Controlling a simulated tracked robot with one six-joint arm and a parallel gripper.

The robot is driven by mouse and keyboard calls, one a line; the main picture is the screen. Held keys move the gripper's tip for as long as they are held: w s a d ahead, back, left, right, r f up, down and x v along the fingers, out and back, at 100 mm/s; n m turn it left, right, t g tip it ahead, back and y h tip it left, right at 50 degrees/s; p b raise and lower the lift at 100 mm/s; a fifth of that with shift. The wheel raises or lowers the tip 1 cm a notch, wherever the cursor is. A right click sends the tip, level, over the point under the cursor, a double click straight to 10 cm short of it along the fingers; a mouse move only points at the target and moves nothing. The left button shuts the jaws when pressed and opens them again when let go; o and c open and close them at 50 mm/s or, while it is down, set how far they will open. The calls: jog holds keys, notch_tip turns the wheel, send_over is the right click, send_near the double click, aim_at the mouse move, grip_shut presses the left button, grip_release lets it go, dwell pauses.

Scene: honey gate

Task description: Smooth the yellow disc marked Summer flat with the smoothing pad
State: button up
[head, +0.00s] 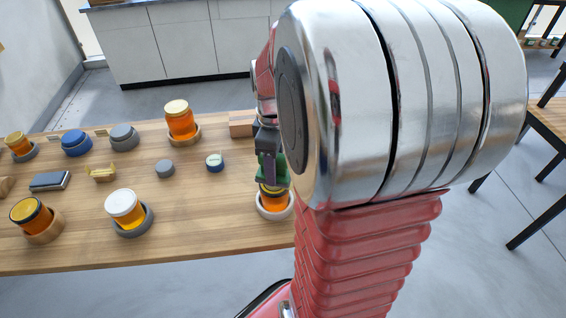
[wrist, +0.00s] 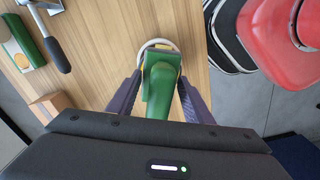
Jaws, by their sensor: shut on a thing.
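My gripper (wrist: 158,100) is shut on a green smoothing pad (wrist: 162,85) with a rounded handle. The pad also shows in the head view (head: 281,170), partly behind my arm. It is directly over an amber jar (head: 273,202) standing in a pale ring-shaped holder (head: 275,215) near the table's right end. A little yellow shows on top of that jar, just under the pad; I cannot read any word on it. The pad looks on or very close to the jar top; I cannot tell whether it touches. In the wrist view the pad hides most of the jar.
A wooden block (head: 242,123) sits behind my gripper. A dark-handled tool (wrist: 57,54) lies on the table. Bare wood (head: 205,215) lies left of the pad.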

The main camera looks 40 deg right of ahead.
aim_at(262, 168)
jog(key=shift+w+a, duration=0.45)
jog(key=shift+w, duration=0.25)
jog(key=shift+w+a, duration=0.45)
jog(key=shift+w, duration=0.25)
jog(key=shift+f, duration=0.75)
jog(key=shift+f, duration=0.1)
jog(key=shift+s, duration=0.1)
jog(key=shift+s+d, duration=0.6)
jog(key=shift+s, duration=0.3)
jog(key=shift+s+d, duration=0.6)
jog(key=shift+s, duration=0.25)
jog(key=shift+s+d, duration=0.6)
jog(key=shift+s, duration=0.3)
jog(key=shift+r, duration=1.1)
